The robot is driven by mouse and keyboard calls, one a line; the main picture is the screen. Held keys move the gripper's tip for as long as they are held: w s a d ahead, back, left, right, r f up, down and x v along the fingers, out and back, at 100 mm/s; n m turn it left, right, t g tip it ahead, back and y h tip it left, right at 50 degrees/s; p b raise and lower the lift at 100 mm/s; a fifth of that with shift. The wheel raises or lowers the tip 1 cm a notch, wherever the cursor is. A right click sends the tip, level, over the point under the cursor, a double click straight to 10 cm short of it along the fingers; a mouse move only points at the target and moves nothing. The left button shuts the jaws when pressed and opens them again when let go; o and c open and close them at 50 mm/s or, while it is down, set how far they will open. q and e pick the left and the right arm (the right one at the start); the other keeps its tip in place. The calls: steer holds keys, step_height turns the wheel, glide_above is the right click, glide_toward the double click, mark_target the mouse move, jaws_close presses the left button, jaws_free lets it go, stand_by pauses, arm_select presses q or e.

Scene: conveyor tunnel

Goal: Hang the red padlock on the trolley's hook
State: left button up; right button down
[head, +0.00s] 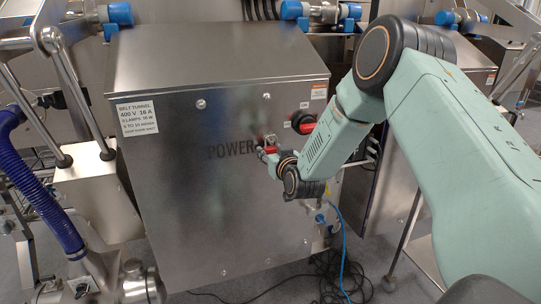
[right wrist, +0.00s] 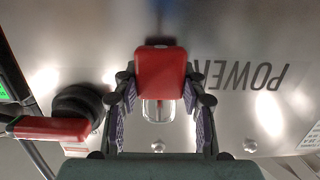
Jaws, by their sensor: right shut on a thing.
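The red padlock (right wrist: 160,70) is between the two fingers of my right gripper (right wrist: 161,88) in the right wrist view. Its clear-looking metal shackle (right wrist: 158,110) shows below the red body in that picture, on the palm side. My right gripper is shut on the padlock. In the head view my right gripper (head: 269,150) is small, at the front of the steel cabinet beside the word POWER, with a bit of the red padlock (head: 272,150) showing. I cannot make out the trolley's hook in either view. My left gripper is not in view.
The steel cabinet (head: 190,200) fills the middle. A red-handled rotary switch (head: 303,122) sits right of my gripper; it also shows in the right wrist view (right wrist: 55,128). A blue hose (head: 45,180) is at the left. Black cables (head: 325,275) lie on the floor.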

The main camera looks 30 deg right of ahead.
steer(key=shift+f+p+v, duration=0.2)
steer(key=shift+p+v, duration=0.55)
steer(key=shift+v, duration=0.65)
steer(key=shift+f+p+v, duration=0.25)
steer(key=shift+p+v, duration=0.5)
steer(key=shift+v, duration=0.7)
